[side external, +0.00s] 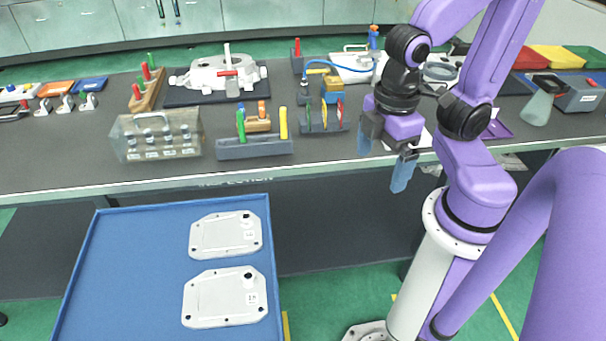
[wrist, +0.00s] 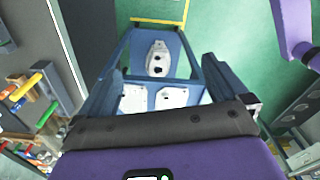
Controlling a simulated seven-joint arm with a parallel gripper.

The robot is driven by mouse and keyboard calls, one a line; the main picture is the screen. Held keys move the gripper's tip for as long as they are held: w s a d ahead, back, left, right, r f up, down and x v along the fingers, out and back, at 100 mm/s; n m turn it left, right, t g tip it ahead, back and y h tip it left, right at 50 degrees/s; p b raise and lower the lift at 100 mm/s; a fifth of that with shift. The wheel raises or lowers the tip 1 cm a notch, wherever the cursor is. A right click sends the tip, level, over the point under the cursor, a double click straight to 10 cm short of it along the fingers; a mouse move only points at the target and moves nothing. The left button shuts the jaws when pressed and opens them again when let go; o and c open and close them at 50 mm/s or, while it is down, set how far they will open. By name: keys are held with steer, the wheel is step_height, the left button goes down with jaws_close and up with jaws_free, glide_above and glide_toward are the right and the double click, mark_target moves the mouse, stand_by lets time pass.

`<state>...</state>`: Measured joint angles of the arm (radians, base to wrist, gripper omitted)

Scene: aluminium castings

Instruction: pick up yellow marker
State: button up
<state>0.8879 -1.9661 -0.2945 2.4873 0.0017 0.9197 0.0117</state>
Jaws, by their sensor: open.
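The yellow marker (side external: 284,123) stands upright at the right end of a long grey holder (side external: 253,148) near the bench's front edge in the side external view. A green marker (side external: 240,125) stands at the holder's left end. In the wrist view a yellow stick (wrist: 26,87) shows at the left, by a grey block; it looks like the same marker. My gripper (side external: 384,158) is open, with its blue fingers apart and nothing between them. It is to the right of the marker, over the bench's front edge. In the wrist view its fingers (wrist: 155,82) frame the blue tray.
A second grey holder (side external: 323,128) with several coloured sticks stands between the marker and my gripper. A clear box (side external: 158,137) is left of the marker's holder. A wooden block (side external: 258,125) is behind it. The blue tray (side external: 130,260) with white plates sits below the bench.

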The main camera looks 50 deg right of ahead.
steer(key=shift+s+d+f, duration=0.1)
steer(key=shift+s, duration=0.25)
steer(key=c, duration=0.9)
steer(key=shift+c, duration=0.2)
steer(key=w+a+r+m, duration=0.2)
steer(key=w+r+m, duration=0.1)
steer(key=w+m, duration=0.6)
step_height(320, 180, up, 3)
steer(key=m, duration=2.3)
glide_above(283, 108)
steer(key=f, duration=1.1)
steer(key=shift+s+a+f, duration=0.25)
steer(key=shift+f, duration=0.15)
steer(key=shift+w+d+f, duration=0.1)
steer(key=shift+w+f, duration=0.05)
steer(key=shift+f, duration=1.15)
steer(key=shift+w+d+f, duration=0.1)
steer(key=shift+f, duration=1.2)
